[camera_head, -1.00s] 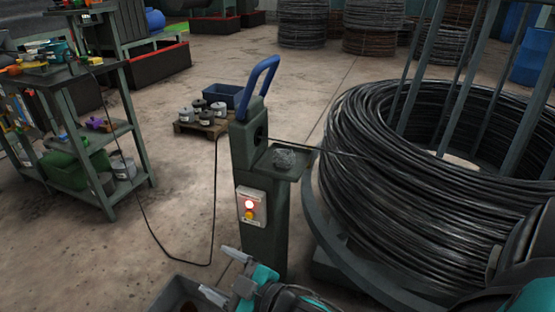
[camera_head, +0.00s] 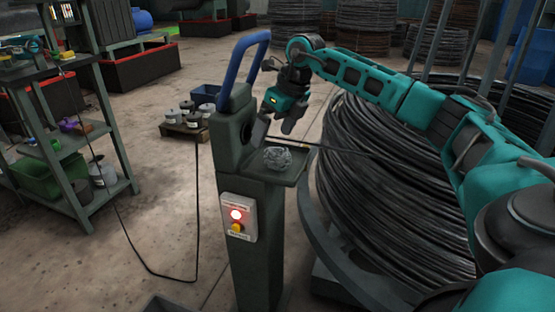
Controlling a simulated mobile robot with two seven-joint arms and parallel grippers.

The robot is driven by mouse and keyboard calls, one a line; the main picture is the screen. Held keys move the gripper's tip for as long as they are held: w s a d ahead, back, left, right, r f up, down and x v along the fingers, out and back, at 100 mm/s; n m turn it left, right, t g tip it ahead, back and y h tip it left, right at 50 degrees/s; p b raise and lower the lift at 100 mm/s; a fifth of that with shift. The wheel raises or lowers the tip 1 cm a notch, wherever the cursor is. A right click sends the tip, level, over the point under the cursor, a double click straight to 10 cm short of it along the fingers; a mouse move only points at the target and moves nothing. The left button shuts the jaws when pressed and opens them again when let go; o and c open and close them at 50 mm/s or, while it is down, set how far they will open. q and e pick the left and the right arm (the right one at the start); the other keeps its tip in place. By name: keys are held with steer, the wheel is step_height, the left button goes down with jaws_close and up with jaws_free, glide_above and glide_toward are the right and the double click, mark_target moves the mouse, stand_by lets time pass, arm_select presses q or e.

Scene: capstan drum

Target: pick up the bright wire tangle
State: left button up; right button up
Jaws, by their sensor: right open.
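The bright wire tangle (camera_head: 278,159) is a small silvery ball of wire. It lies on the small side shelf (camera_head: 292,175) of the dark green post. My right gripper (camera_head: 280,122) is open and empty, above and behind the tangle, pointing down. It is apart from the tangle and does not hide it. My right arm reaches in from the right side of the view, in front of the big wire coil. My left gripper is not in view.
The green post (camera_head: 255,230) carries a blue handle (camera_head: 250,62) and a box with a lit red button (camera_head: 237,214). A wire runs from the post to the big dark wire coil (camera_head: 375,190). A shelf rack (camera_head: 75,150) stands at the left.

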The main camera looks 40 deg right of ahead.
steer(key=h, duration=0.1)
glide_toward(278, 148)
steer(key=shift+m, duration=0.3)
steer(key=x, duration=0.2)
steer(key=b+x, duration=0.1)
steer(key=x, duration=0.1)
steer(key=b+x, duration=0.1)
steer(key=x, duration=0.1)
steer(key=shift+s+d+f, duration=0.1)
steer(key=shift+s+f, duration=0.2)
steer(key=shift+f, duration=0.2)
steer(key=x, duration=0.2)
steer(key=b+x, duration=0.1)
steer(key=x, duration=0.2)
steer(key=shift+w+f, duration=0.3)
steer(key=shift+w, duration=0.15)
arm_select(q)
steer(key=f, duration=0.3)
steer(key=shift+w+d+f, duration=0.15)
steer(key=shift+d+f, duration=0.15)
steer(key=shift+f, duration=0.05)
arm_select(e)
steer(key=shift+c, duration=0.4)
steer(key=c, duration=1)
